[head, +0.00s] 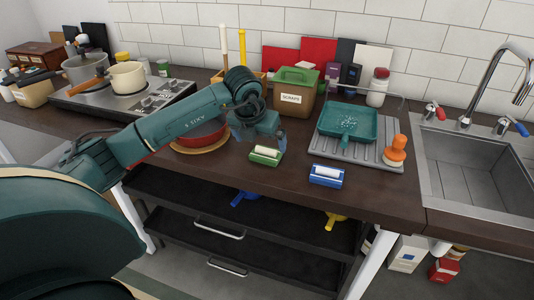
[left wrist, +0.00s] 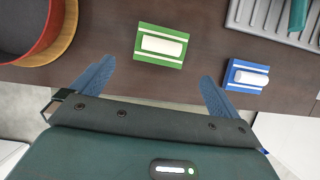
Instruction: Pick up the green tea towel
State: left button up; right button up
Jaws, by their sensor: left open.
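The green tea towel (head: 265,155) lies folded on the dark countertop near its front edge, with a white roll-like band across its middle. It also shows in the left wrist view (left wrist: 160,43), just beyond the fingertips and between their lines. My left gripper (head: 262,136) is open and empty, reaching in from the left and pointing down close behind the green towel in the head view. Its two blue fingers (left wrist: 157,72) are spread wide in the left wrist view, apart from the towel. My right gripper is not in view.
A similar blue towel (head: 327,176) lies to the right. A red pan on a wooden board (head: 205,145) is at the left. A grey drying rack (head: 385,155) with a teal tray (head: 347,122) and a tan box (head: 292,95) stand behind. Counter around the green towel is clear.

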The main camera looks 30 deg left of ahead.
aim_at(265, 155)
pick_arm(q)
jog(key=shift+x, duration=1.05)
jog(key=shift+p+x, duration=0.35)
jog(key=shift+x, duration=2)
